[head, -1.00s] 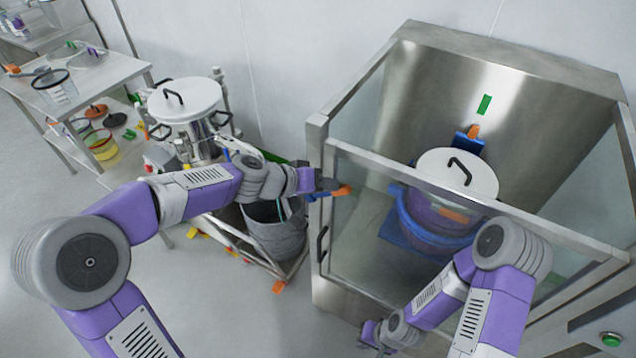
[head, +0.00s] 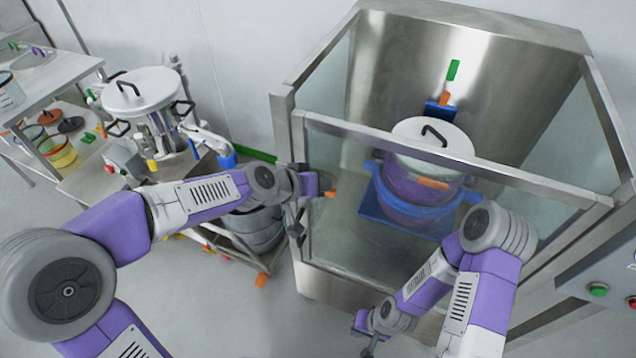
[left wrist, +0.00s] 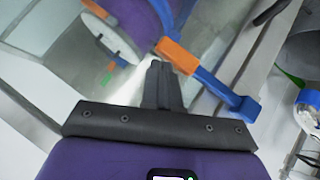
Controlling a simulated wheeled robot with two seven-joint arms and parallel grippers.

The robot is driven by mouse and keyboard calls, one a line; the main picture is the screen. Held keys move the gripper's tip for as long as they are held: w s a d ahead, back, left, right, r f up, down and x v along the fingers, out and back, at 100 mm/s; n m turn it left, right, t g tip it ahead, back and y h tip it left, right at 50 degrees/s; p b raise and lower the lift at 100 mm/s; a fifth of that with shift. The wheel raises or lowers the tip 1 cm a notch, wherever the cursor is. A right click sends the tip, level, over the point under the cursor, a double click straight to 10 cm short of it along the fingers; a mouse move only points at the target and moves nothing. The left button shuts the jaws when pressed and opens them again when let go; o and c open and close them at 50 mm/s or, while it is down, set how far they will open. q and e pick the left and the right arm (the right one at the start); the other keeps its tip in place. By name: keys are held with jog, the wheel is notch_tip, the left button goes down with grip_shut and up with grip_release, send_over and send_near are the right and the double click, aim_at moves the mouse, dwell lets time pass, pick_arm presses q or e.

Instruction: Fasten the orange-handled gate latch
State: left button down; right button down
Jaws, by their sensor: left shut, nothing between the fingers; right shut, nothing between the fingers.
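The latch's orange handle (head: 331,193) shows at the left side of the cabinet's glass gate (head: 380,205). In the left wrist view the orange handle (left wrist: 177,55) joins a blue bar (left wrist: 213,86) with a blue block at its end. My left gripper (head: 326,184) is shut and empty, right beside the handle. Its closed fingers (left wrist: 160,82) point at the orange part; I cannot tell whether they touch it. In the head view the blue bar is hidden behind my gripper. My right gripper (head: 366,335) is shut and empty, low in front of the cabinet.
Inside the cabinet stands a lidded purple container (head: 425,185) in a blue holder. The steel post (head: 284,120) is close to my left gripper. A cart with a white-lidded vessel (head: 142,92) stands left, and a shelf table (head: 55,85) beyond. Some floor is clear in front.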

pick_arm(q)
jog(key=shift+s+d+f, duration=0.1)
jog(key=shift+f, duration=0.3)
jog(key=shift+s+f+b, duration=0.15)
jog(key=shift+f+b, duration=0.05)
jog(key=shift+b, duration=0.1)
jog(key=s+a+r+p, duration=0.2)
jog(key=s+r+p, duration=0.3)
jog(key=r, duration=0.6)
jog(key=shift+s+a+r, duration=0.25)
jog(key=shift+s+r, duration=0.15)
jog(key=shift+s, duration=0.25)
